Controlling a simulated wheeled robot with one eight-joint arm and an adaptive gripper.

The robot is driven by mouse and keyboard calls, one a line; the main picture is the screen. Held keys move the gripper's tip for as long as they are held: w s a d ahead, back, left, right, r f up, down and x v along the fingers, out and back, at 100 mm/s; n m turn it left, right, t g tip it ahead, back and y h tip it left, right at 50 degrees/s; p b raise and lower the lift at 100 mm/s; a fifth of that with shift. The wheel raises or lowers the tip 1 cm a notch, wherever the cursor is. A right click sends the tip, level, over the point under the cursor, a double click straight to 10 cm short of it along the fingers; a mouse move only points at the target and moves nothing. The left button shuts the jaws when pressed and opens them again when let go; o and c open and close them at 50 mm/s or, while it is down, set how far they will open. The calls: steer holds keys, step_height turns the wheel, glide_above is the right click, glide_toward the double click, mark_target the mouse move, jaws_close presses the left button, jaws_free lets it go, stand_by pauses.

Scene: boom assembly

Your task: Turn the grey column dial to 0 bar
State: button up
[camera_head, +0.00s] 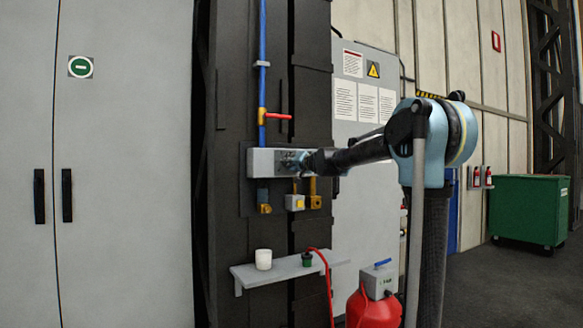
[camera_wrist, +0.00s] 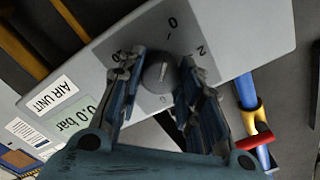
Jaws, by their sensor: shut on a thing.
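The grey column dial (camera_wrist: 157,75) sits on the face of the grey air unit box (camera_wrist: 235,35), which also shows on the dark column in the head view (camera_head: 262,161). My gripper (camera_head: 297,161) reaches the box from the right. In the wrist view its two fingers stand on either side of the dial and are shut on it. Marks 0, 2 and 6 show around the dial. A short light pointer line shows on the dial, but I cannot tell exactly which mark it meets.
A blue pipe (camera_head: 262,90) with a red-handled valve (camera_head: 277,116) rises above the box. A yellow-button box (camera_head: 295,202) hangs below. Lower down, a shelf (camera_head: 285,270) holds a white cup (camera_head: 263,259). A red tank (camera_head: 372,308) stands at the lower right.

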steer(key=shift+d, duration=0.15)
steer(key=o, duration=1.1)
steer(key=shift+w+f, duration=0.15)
steer(key=shift+c, duration=0.2)
steer(key=v, duration=1.2)
